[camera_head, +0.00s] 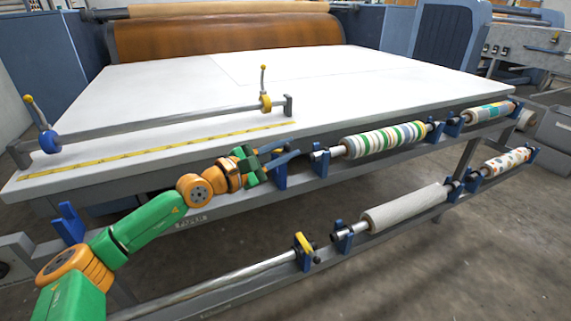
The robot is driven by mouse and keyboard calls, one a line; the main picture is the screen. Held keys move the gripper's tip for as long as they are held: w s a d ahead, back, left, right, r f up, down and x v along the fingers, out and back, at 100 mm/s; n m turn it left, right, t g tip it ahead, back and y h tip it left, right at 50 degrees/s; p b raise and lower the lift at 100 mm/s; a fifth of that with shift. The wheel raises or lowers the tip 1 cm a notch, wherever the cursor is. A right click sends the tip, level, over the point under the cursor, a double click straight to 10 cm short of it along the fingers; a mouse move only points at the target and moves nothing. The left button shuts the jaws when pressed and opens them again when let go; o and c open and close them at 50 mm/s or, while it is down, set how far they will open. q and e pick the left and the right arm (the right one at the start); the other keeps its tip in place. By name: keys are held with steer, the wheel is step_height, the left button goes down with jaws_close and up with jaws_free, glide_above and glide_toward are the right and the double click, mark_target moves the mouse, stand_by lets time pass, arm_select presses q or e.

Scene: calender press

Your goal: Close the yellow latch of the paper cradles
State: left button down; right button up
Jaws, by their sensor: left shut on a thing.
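My left gripper (266,165) is at the upper rail along the table's front edge. It is shut on a blue lever (285,158) at a blue cradle (280,175); the fingers partly hide where they grip. A yellow latch (304,243) sits on a blue cradle (303,259) on the lower rail, below and right of the gripper and apart from it. That latch looks tilted up over the metal shaft's end. My right gripper is not in view.
A striped paper roll (385,139) lies in cradles on the upper rail. A white roll (405,208) and a patterned roll (506,161) lie on the lower one. The white tabletop (330,85) stands behind, with a grey bar (160,122) across its left part. Floor at right front is clear.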

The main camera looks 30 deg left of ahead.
arm_select(q)
steer(key=shift+s+d+f+m+t+h+b, duration=0.15)
steer(key=shift+f+m+b, duration=0.45)
steer(key=shift+b, duration=0.55)
steer(key=shift+s+d+f+m+t+h+b, duration=0.15)
steer(key=shift+f+m+b, duration=0.4)
steer(key=shift+b, duration=0.6)
steer(key=shift+d+f+m+t+b, duration=0.15)
steer(key=shift+f+m+b, duration=0.45)
steer(key=shift+b, duration=0.55)
steer(key=c, duration=1)
jaws_free()
steer(key=shift+o, duration=1)
steer(key=shift+d, duration=0.2)
steer(key=shift+a, duration=0.1)
